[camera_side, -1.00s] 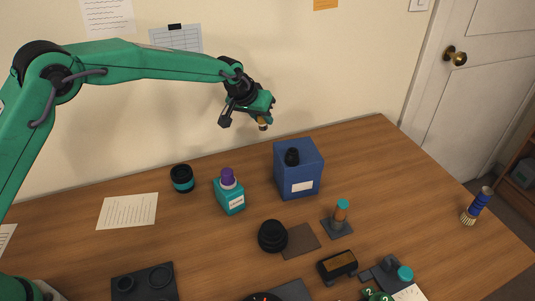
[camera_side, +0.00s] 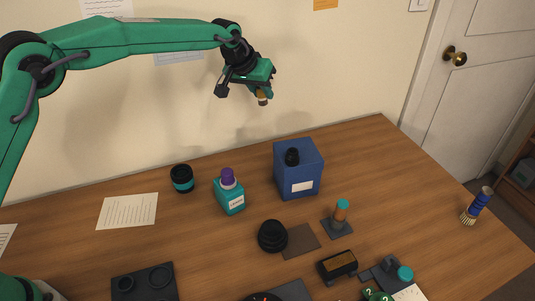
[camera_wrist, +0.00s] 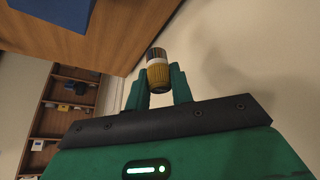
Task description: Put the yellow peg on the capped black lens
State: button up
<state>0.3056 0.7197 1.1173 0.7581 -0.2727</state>
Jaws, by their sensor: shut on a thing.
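My gripper (camera_side: 260,92) is shut on a yellow-brown peg and holds it in the air, high above the back of the table. The black lens (camera_side: 272,236) sits on the table, below and well apart from the peg. Its top looks dark and closed, though cap details are too small to tell.
A blue box (camera_side: 299,175) with a black piece on top and a teal bottle (camera_side: 230,199) with a purple cap stand behind the lens. A teal-banded black cylinder (camera_side: 182,179) is farther left.

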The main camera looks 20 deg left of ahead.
jog(key=s+d+r+m, duration=0.1)
jog(key=s+d+m, duration=0.2)
jog(key=s+d, duration=0.5)
jog(key=m+g+h, duration=0.1)
jog(key=m+h, duration=0.1)
jog(key=m, duration=0.3)
send_over(273, 227)
jog(key=shift+f, duration=4.7)
jog(key=shift+f, duration=0.1)
jog(key=shift+f, duration=1.9)
jog(key=shift+f, duration=0.1)
jog(key=o, duration=0.9)
jog(key=shift+o, duration=0.2)
